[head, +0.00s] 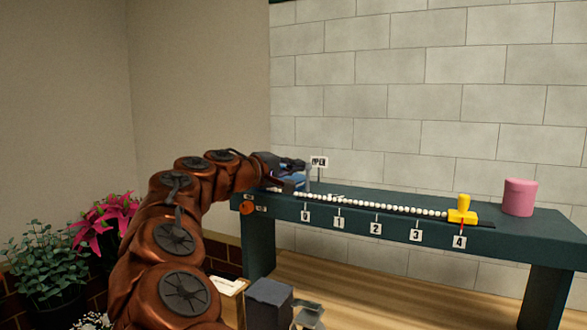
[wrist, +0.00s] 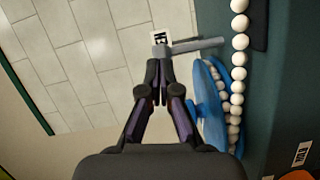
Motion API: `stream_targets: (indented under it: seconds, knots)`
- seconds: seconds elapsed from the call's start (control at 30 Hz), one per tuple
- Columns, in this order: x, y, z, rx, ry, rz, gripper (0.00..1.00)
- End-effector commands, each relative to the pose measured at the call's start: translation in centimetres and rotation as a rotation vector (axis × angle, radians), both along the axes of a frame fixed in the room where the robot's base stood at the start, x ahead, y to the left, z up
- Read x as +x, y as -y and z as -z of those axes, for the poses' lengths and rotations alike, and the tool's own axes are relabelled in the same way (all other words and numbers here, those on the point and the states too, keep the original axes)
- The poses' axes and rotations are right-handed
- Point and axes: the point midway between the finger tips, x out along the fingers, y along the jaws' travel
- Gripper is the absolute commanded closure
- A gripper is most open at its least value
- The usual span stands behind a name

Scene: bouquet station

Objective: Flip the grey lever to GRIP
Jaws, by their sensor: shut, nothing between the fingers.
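The grey lever (wrist: 198,46) shows in the wrist view as a bar running from the green bench toward my fingertips. A small white sign (head: 319,161) in the head view reads OPEN; it also shows in the wrist view (wrist: 158,34), just beyond the lever's end. My gripper (head: 302,165) is at the left end of the bench; in the wrist view its fingers (wrist: 158,68) are shut and empty. The fingertips are right at the lever's free end; I cannot tell whether they touch. A blue clamp (wrist: 208,108) sits beside the fingers around the white beads.
The white bead string (head: 370,204) runs along the green bench (head: 400,228) to a yellow block (head: 462,211) near label 4. A pink cylinder (head: 519,197) stands at the right. An orange knob (head: 246,208) is on the bench's left front. Potted flowers (head: 105,220) stand at the left.

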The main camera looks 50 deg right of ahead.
Motion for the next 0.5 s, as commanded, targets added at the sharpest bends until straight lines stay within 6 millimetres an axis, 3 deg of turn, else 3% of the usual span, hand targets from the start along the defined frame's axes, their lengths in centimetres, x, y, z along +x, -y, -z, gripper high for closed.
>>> stream_targets:
  seconds: [0.5]
  knots:
    - [-0.81, 0.26, -0.02, 0.032, 0.106, 0.001, 1.00]
